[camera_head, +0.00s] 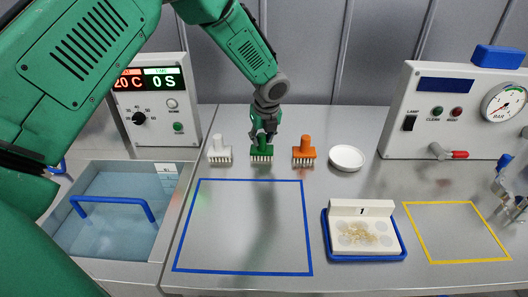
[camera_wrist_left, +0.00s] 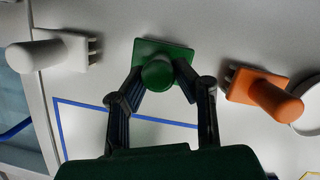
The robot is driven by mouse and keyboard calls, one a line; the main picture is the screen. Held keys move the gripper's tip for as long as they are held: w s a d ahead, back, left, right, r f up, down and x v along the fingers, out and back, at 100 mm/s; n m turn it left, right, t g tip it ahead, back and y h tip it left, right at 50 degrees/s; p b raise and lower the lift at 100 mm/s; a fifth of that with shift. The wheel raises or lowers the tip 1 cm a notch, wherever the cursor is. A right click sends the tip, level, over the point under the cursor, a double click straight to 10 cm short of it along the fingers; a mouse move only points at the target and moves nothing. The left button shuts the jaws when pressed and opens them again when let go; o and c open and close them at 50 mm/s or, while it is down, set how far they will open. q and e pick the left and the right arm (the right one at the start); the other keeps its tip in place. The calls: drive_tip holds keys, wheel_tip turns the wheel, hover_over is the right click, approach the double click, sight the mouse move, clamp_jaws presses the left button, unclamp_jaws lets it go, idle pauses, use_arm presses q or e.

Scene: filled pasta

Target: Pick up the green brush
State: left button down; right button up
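The green brush (camera_head: 261,153) stands upright on the grey worktop, bristles down, between a white brush (camera_head: 219,151) and an orange brush (camera_head: 304,152). My left gripper (camera_head: 263,133) reaches down from above onto it. In the left wrist view, the fingers of my left gripper (camera_wrist_left: 160,73) stand on both sides of the round handle of the green brush (camera_wrist_left: 157,46). The handle nearly fills the gap. I cannot tell whether the fingers press on it. In the left wrist view, the white brush (camera_wrist_left: 55,52) and orange brush (camera_wrist_left: 262,92) flank it.
A white dish (camera_head: 346,157) stands right of the orange brush. A blue-taped square (camera_head: 305,235) lies in front, empty. Further right are a blue tray (camera_head: 368,257) holding a white box marked 1 and a yellow-taped area (camera_head: 462,262). A water basin (camera_head: 125,187) is at left.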

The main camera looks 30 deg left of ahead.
use_arm(q)
drive_tip(key=shift+s+a+f, duration=0.2)
drive_tip(key=shift+a+f, duration=0.15)
drive_tip(key=shift+a, duration=0.2)
drive_tip(key=shift+d+r, duration=0.35)
drive_tip(key=shift+d, duration=0.05)
wheel_tip(320, 180, up, 9)
drive_tip(key=shift+w, duration=0.1)
drive_tip(key=shift+w+a+r, duration=0.1)
drive_tip(key=shift+a+r, duration=0.1)
drive_tip(key=shift+r, duration=0.05)
drive_tip(key=shift+d, duration=0.15)
drive_tip(key=c, duration=2.3)
unclamp_jaws()
drive_tip(key=shift+d+r, duration=0.1)
drive_tip(key=shift+d, duration=0.15)
